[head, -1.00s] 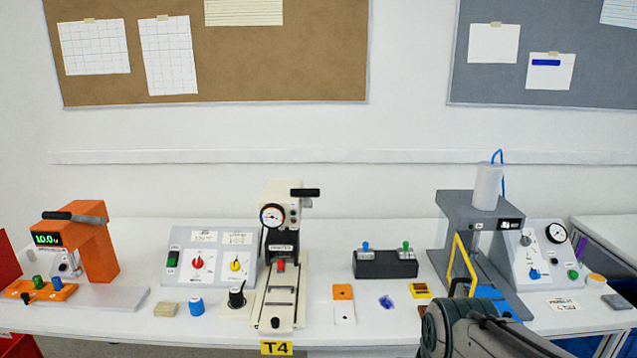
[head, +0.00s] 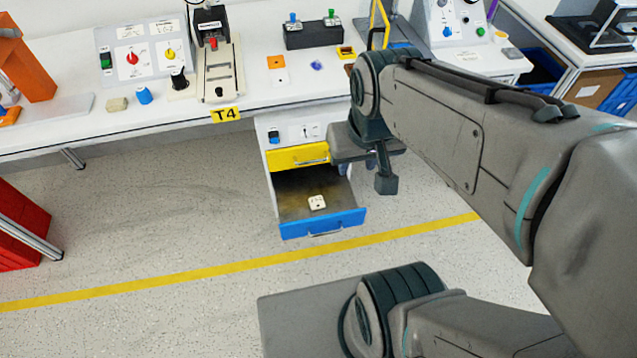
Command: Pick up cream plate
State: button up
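A small cream plate (head: 317,203) with dark marks lies flat on the floor of an open drawer (head: 321,224) with a blue front, under the workbench. My gripper (head: 386,184) is to the right of the drawer and a little above the level of the plate, clear of it. It is seen from the side and partly covered by my arm, so the gap between its fingers does not show. I see nothing held in it.
A shut yellow drawer (head: 298,157) sits above the open one. The white workbench (head: 210,105) overhangs them, with switches, a press and small parts on top. A red cabinet (head: 18,225) stands at left.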

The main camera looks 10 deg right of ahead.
aim_at(317, 203)
jog(key=u, duration=1.45)
jog(key=i, duration=1.25)
jog(key=z, duration=3.2)
